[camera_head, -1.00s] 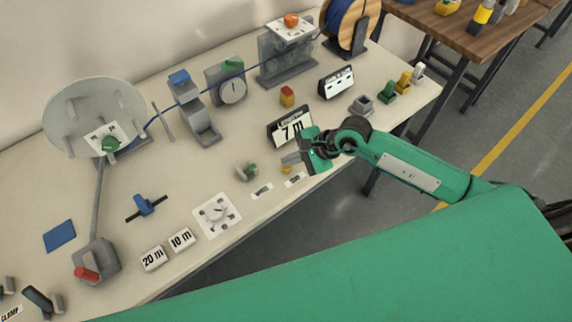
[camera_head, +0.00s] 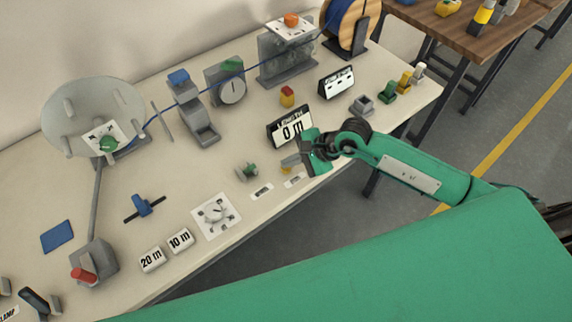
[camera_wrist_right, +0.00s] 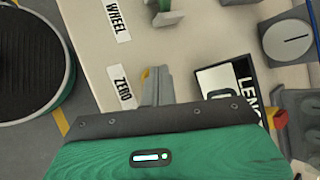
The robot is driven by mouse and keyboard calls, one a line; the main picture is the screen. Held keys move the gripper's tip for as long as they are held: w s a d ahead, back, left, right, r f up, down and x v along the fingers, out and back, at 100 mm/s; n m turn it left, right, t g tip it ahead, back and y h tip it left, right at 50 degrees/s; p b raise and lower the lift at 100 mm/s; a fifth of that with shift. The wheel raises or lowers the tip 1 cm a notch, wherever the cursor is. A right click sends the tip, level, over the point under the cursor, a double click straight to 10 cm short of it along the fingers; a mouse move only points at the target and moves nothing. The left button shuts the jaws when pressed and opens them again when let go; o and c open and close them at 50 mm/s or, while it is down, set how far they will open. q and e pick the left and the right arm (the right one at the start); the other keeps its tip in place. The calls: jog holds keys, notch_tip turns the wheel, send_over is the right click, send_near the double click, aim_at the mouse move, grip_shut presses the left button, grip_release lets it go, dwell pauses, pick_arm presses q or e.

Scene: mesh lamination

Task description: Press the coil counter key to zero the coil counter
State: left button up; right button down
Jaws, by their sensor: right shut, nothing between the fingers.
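The coil counter (camera_head: 290,128) stands near the table's right front edge; its dark-framed display reads 0 m. It shows partly in the right wrist view (camera_wrist_right: 228,78). The coil counter key is a small yellow piece (camera_head: 285,169), mostly hidden by my fingers; a sliver of yellow shows in the right wrist view (camera_wrist_right: 146,74), beside the ZERO label (camera_wrist_right: 123,88). My right gripper (camera_head: 291,160) is shut and empty, its tips at the key. I cannot tell whether they touch it. My left gripper is not in view.
A green-topped knob (camera_head: 248,171) stands left of the key, near the WHEEL label (camera_wrist_right: 117,18). A red and yellow piece (camera_head: 287,96) stands behind the counter. A white dial plate (camera_head: 216,215) and 10 m block (camera_head: 180,240) lie to the left along the front edge.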

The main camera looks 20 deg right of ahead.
jog(key=shift+r+p, duration=0.35)
jog(key=shift+r, duration=0.55)
jog(key=shift+r, duration=0.1)
jog(key=shift+r+p, duration=1.1)
jog(key=shift+r, duration=1.3)
